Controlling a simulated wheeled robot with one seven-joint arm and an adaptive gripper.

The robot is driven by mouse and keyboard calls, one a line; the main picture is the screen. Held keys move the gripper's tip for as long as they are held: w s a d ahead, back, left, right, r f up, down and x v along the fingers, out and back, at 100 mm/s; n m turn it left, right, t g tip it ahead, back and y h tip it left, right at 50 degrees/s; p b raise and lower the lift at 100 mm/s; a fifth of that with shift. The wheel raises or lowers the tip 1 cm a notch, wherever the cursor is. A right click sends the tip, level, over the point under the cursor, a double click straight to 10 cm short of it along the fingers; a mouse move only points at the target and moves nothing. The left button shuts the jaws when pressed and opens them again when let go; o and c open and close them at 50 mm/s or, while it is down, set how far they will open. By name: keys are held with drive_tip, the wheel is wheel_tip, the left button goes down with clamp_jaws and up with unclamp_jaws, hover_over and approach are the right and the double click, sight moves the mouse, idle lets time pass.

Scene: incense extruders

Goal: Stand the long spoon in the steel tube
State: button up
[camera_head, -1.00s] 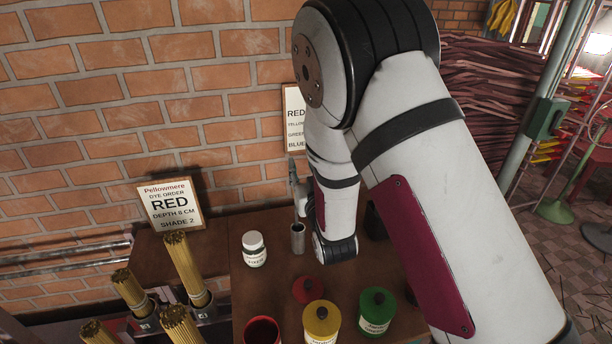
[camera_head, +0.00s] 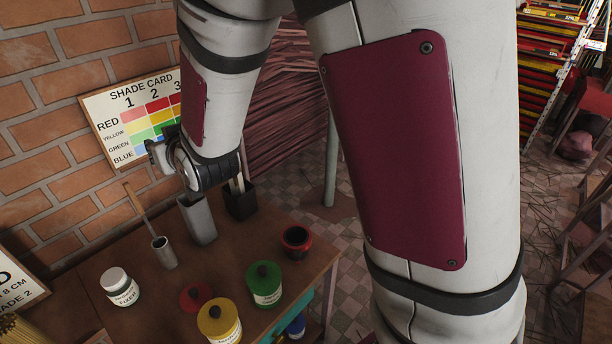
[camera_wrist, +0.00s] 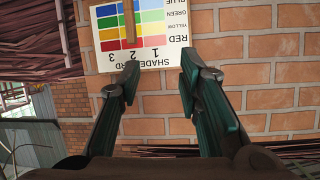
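The steel tube (camera_head: 165,254) stands upright on the wooden table. A long thin brown handle (camera_head: 138,208), which looks like the long spoon's, rises from the tube's mouth and leans to the left; its lower end is hidden inside. My gripper (camera_head: 158,156) is partly hidden behind my arm in the head view, above and behind the tube and apart from the handle. In the wrist view my gripper (camera_wrist: 160,64) has its dark green fingers wide apart with nothing between them. A brown stick (camera_wrist: 129,22), probably the same handle, shows beyond the fingertips in front of the shade card.
A tall grey container (camera_head: 198,222) stands right of the tube, beside a dark holder (camera_head: 241,204). A white-lidded jar (camera_head: 120,287), red, yellow (camera_head: 219,322) and green (camera_head: 264,284) jars and a dark red pot (camera_head: 296,242) share the table. The shade card (camera_head: 142,120) is on the brick wall.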

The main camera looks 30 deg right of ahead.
drive_tip(key=s+d+r+g, duration=0.2)
drive_tip(key=s+d, duration=0.2)
drive_tip(key=s, duration=0.6)
drive_tip(key=s+d+r+g+h, duration=0.1)
drive_tip(key=s+d+r+g, duration=0.2)
drive_tip(key=s, duration=0.8)
drive_tip(key=s+d+r+m+g+h, duration=0.1)
drive_tip(key=s+d+r+g, duration=0.2)
drive_tip(key=s+d, duration=0.3)
drive_tip(key=s, duration=0.5)
drive_tip(key=shift+d, duration=0.15)
